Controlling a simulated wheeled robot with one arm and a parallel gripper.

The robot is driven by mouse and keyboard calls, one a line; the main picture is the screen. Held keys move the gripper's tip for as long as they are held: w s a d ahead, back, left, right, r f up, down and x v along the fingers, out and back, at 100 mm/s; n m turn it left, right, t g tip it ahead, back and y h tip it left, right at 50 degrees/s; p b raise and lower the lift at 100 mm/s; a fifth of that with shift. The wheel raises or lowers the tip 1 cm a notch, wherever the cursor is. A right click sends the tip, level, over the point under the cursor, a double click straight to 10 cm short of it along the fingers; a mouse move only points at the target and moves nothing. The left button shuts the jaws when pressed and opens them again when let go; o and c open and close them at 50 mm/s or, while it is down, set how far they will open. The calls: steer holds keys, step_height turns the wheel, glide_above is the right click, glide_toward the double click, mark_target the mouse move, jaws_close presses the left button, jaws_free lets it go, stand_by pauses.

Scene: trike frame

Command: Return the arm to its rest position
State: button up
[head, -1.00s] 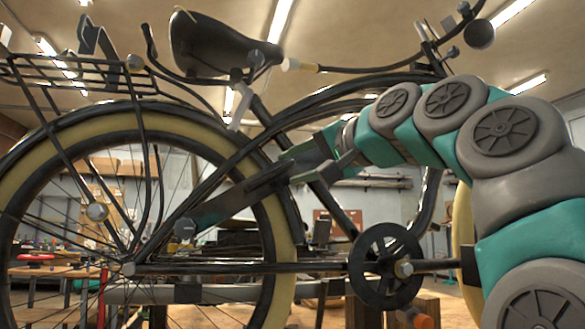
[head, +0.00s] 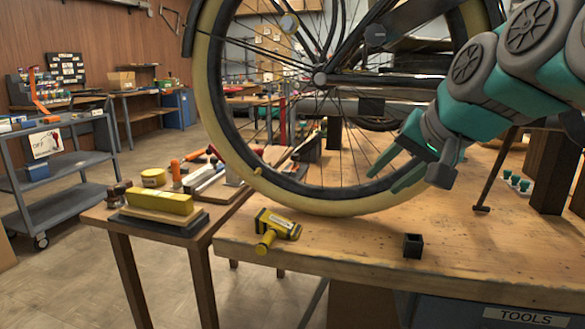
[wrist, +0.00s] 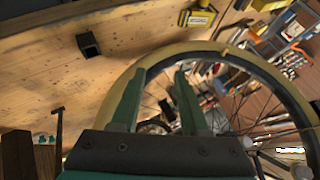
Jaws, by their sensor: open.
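My gripper (head: 383,178) is open and empty in the head view, in front of the trike's rear wheel and above the wooden workbench. My teal and grey arm comes in from the right edge. In the wrist view the two green fingers of my gripper (wrist: 160,95) are spread apart with nothing held between them. The trike's rear wheel (head: 215,130), black with a cream tyre, stands upright at the bench; it also shows behind the fingers in the wrist view (wrist: 262,68). The upper part of the trike is out of the head view.
The workbench (head: 345,240) carries a yellow tool (head: 272,229) and a small black square holder (head: 413,245). A side table (head: 110,213) with a yellow block and tools stands to the left. A grey cart (head: 68,190) is at far left. The floor between is clear.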

steer(key=s+f+n+g+h, duration=0.1)
steer(key=s+f+g, duration=0.4)
steer(key=s+f, duration=0.8)
steer(key=s+f+n+g+h, duration=0.2)
steer(key=s+f+g, duration=0.3)
steer(key=s+f, duration=0.9)
step_height(320, 180, down, 6)
steer(key=shift+a+f+n, duration=0.2)
steer(key=shift+a+n, duration=0.1)
steer(key=shift+n, duration=0.6)
